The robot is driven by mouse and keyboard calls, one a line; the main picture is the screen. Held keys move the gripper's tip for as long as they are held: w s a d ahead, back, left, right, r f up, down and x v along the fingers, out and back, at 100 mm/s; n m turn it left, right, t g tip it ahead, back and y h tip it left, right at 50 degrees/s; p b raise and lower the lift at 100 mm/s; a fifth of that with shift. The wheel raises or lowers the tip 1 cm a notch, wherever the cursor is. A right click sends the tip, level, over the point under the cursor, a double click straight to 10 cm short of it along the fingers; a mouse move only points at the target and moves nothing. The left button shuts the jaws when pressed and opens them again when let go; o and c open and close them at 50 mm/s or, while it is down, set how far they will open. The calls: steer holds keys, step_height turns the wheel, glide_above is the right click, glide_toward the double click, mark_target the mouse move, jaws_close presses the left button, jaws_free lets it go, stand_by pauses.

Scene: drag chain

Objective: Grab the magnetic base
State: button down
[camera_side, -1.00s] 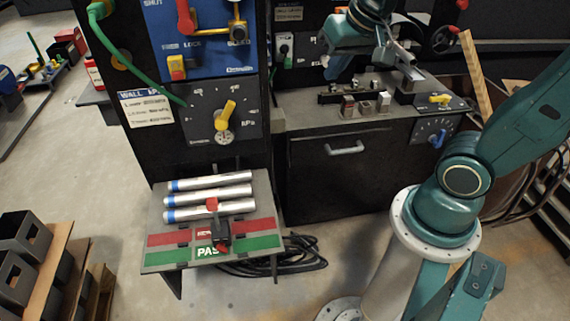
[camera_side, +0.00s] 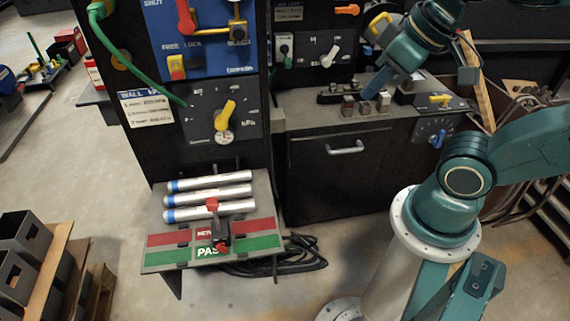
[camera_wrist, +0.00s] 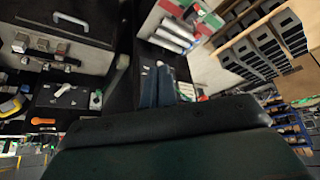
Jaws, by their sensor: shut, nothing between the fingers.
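I cannot tell for sure which thing is the magnetic base. Small dark blocks with bright tops (camera_side: 348,106) stand in a row on the dark bench; they also show at the upper left in the wrist view (camera_wrist: 40,43). A black piece with a red lever (camera_side: 214,226) stands on the red and green tray at the lower left in the side view. My gripper (camera_side: 371,93) is over or in front of the bench in the side view, fingers angled down and left. In the wrist view its two fingers (camera_wrist: 155,68) are together with nothing between them.
Several silver tubes (camera_side: 209,190) lie on the tray (camera_side: 180,257). A tall panel with a yellow knob (camera_side: 226,114) and green hose rises behind it. A drawer handle (camera_side: 344,147) sticks out below the bench. Dark cables (camera_side: 290,262) lie on the floor.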

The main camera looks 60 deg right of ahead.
stand_by(0.3)
steer(key=c, duration=1)
jaws_free()
steer(key=shift+c, duration=0.2)
steer(key=w+a+f+n+g+y, duration=0.1)
steer(key=w+a+f+n, duration=0.25)
steer(key=w, duration=0.45)
steer(key=w+a+f+n, duration=0.2)
steer(key=w+f, duration=0.2)
steer(key=w, duration=0.5)
steer(key=w+a+f+n+y, duration=0.1)
steer(key=w+a+f, duration=0.2)
steer(key=f, duration=0.6)
steer(key=w+a+f+n+g+y, duration=0.1)
steer(key=w+a+f+n, duration=0.1)
steer(key=w+f, duration=0.4)
step_height(320, 180, down, 3)
steer(key=shift+a+f, duration=0.15)
steer(key=shift+a, duration=0.65)
